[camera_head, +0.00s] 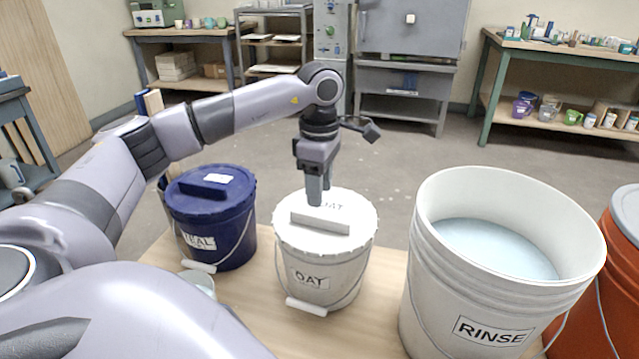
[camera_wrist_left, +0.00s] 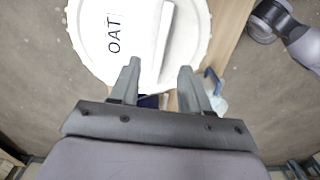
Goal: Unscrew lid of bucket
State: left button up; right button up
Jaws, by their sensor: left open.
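The white OAT bucket (camera_head: 318,270) stands upright on the wooden table. Its white lid (camera_head: 355,215) is on, with a raised bar handle (camera_head: 320,220) across the top; in the left wrist view the lid (camera_wrist_left: 92,40) and bar (camera_wrist_left: 163,42) also show. My left gripper (camera_head: 320,195) points down over the lid, close to the bar. In the wrist view its open fingers (camera_wrist_left: 160,68) lie one on each side of the bar's line. I cannot tell whether they reach down beside it. My right gripper is not in view.
A blue TEAL bucket (camera_head: 208,232) with its lid on stands to the left. A large open RINSE bucket (camera_head: 425,250) of pale liquid stands to the right, beside an orange bucket (camera_head: 622,235). A small cup (camera_head: 199,284) is partly hidden by my arm. Shelves and workbenches stand behind.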

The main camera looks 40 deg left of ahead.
aim_at(319, 216)
pick_arm(q)
jog(key=shift+f+b, duration=0.6)
jog(key=shift+f, duration=0.65)
jog(key=shift+f+b, duration=0.8)
jog(key=shift+f, duration=0.5)
jog(key=shift+f+b, duration=0.5)
jog(key=shift+f, duration=0.55)
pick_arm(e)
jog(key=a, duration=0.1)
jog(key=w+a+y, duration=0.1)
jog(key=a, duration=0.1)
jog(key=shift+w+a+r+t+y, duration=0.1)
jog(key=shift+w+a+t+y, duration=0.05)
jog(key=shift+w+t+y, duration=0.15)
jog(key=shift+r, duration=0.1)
pick_arm(q)
jog(key=c, duration=0.9)
jog(key=shift+f, duration=0.1)
grip_shut()
